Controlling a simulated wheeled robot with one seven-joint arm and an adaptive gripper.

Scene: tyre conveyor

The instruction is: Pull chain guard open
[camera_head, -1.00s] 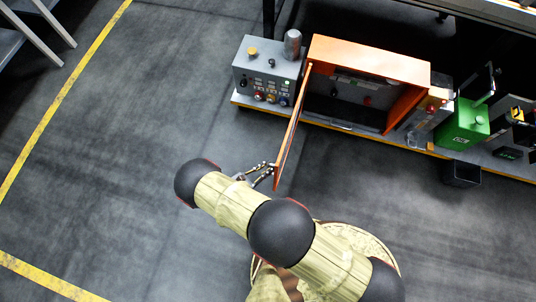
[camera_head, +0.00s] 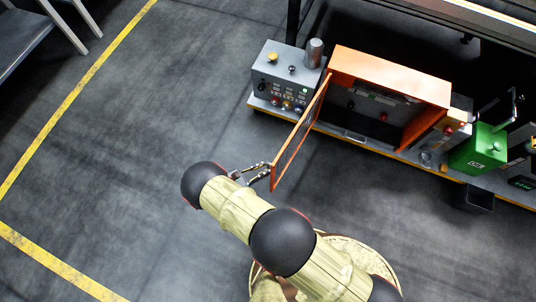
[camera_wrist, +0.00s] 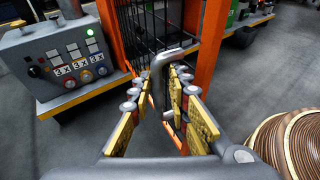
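The chain guard (camera_head: 298,136) is an orange-framed mesh door, standing wide open on the left side of an orange cabinet (camera_head: 388,70). In the wrist view its orange frame (camera_wrist: 210,45) and dark mesh fill the upper middle. A grey bar handle (camera_wrist: 157,68) sticks out from the guard. My gripper (camera_head: 268,169) is at the guard's free edge in the head view. In the wrist view my gripper (camera_wrist: 162,82) has its yellow-padded fingers on both sides of the handle, closed on it. The exact contact at the fingertips is partly hidden.
A grey control box (camera_head: 283,77) with buttons stands left of the cabinet, near the hinge side. A green box (camera_head: 480,150) and a small black bin (camera_head: 474,198) are at the right. The floor left of the guard is clear, with yellow lines.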

